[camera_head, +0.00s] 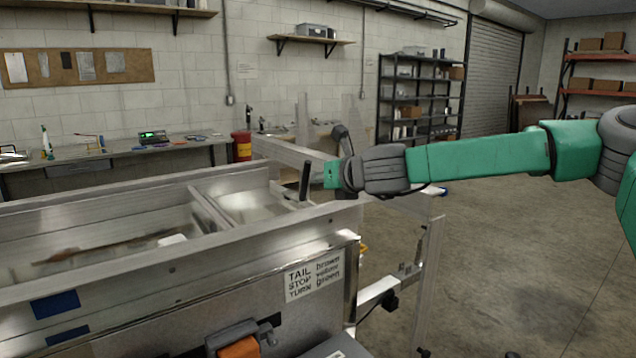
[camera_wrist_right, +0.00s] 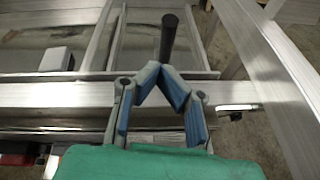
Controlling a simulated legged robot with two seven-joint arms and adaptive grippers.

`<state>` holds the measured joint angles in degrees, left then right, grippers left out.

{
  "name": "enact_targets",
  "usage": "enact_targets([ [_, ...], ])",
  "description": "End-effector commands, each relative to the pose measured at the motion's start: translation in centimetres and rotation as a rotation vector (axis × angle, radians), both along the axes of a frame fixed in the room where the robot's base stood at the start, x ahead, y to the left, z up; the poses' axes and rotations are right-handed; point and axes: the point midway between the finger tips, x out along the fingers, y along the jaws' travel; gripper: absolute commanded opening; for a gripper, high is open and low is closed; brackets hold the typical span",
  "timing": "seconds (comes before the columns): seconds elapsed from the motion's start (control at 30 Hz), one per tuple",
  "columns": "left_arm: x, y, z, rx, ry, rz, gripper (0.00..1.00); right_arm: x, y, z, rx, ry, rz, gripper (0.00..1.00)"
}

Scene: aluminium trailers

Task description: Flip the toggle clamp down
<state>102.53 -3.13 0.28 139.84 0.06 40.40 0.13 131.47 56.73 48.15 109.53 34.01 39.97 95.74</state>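The toggle clamp's black handle (camera_head: 305,180) stands nearly upright at the right end of the aluminium trailer's top rail. In the right wrist view the handle (camera_wrist_right: 168,38) stands just beyond my fingertips, and its lower end is hidden behind them. My right gripper (camera_head: 333,175) is beside the handle on its right, at about the same height. In the wrist view the blue-padded fingers of my right gripper (camera_wrist_right: 158,72) bend inward until their tips come together, with nothing seen between them. Whether the tips touch the handle cannot be told. My left gripper is not in view.
The trailer's top rail (camera_head: 150,255) runs across the front. A label (camera_head: 314,277) and a grey and orange part (camera_head: 238,345) are on its near side. A workbench (camera_head: 120,153) and shelves (camera_head: 420,95) stand behind. Open floor (camera_head: 530,250) lies to the right.

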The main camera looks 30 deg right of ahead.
Motion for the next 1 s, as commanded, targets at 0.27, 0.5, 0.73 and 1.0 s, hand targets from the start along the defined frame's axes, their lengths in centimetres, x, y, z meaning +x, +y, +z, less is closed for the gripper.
enact_targets([
  [0.27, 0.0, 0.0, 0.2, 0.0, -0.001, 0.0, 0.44, -1.7, -0.2, 3.3, 0.004, 0.005, 0.002, 0.0],
  [0.5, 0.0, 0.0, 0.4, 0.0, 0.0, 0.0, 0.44, -4.1, -0.2, 6.9, 0.004, 0.003, 0.003, 0.0],
  [0.73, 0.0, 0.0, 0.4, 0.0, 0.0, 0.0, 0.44, -4.7, 0.2, 8.2, 0.0, 0.009, 0.003, 0.0],
  [1.0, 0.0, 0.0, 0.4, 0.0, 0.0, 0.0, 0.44, -4.9, 0.1, 8.3, 0.001, 0.009, 0.003, 0.0],
])
